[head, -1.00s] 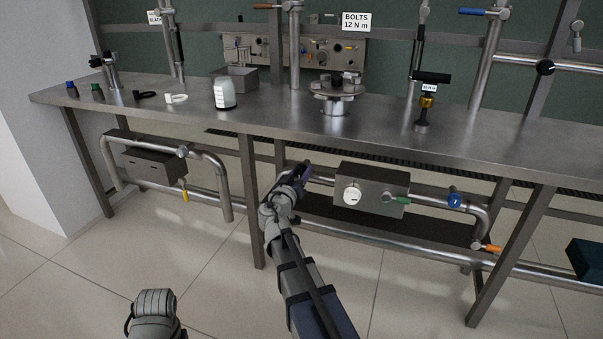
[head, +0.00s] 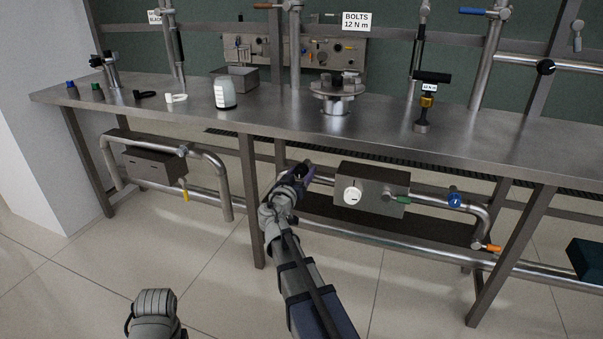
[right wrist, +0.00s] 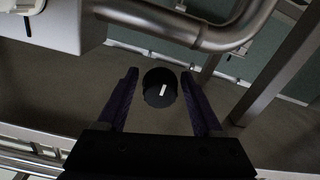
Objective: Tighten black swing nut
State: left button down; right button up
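My right gripper (head: 305,170) is below the bench front, beside the pipe left of the grey box. In the right wrist view its two dark purple fingers (right wrist: 161,102) are spread apart. A round black knob-like part (right wrist: 160,88) with a white mark shows between them, with a gap on each side; it looks like the black swing nut. I cannot tell how far it is from the fingertips. In the head view my gripper and wrist mostly hide this part.
A grey box (head: 372,181) with a white dial (head: 352,195) sits on the lower pipe, right of my gripper. A pipe (right wrist: 180,27) curves above the fingers in the wrist view. A bench leg (head: 251,200) stands close left. The steel bench top (head: 280,118) is above.

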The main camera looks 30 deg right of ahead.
jog(key=shift+o, duration=0.4)
jog(key=v, duration=0.7)
jog(key=shift+s+a, duration=0.25)
jog(key=s+a+f+n+g+y+p, duration=0.2)
jog(key=s+a+f+g+y, duration=0.3)
jog(key=a, duration=0.3)
jog(key=s+a+f+n+g+y+p, duration=0.2)
jog(key=s+a+f+n+p, duration=0.1)
jog(key=s+a+f, duration=0.3)
jog(key=s+a+f+n+g+y+p, duration=0.1)
jog(key=s+a+f+n+g+y, duration=0.15)
jog(key=s+a, duration=0.45)
jog(key=s+a+f+n+g+y+p, duration=0.1)
jog(key=s+a+f+n+g+y, duration=0.25)
jog(key=a, duration=0.65)
notch_tip(320, 180, up, 40)
jog(key=t+p, duration=0.1)
jog(key=p, duration=3.6)
jog(key=shift+s+d+f, duration=0.2)
jog(key=shift+s+d, duration=0.15)
jog(key=shift+c, duration=0.2)
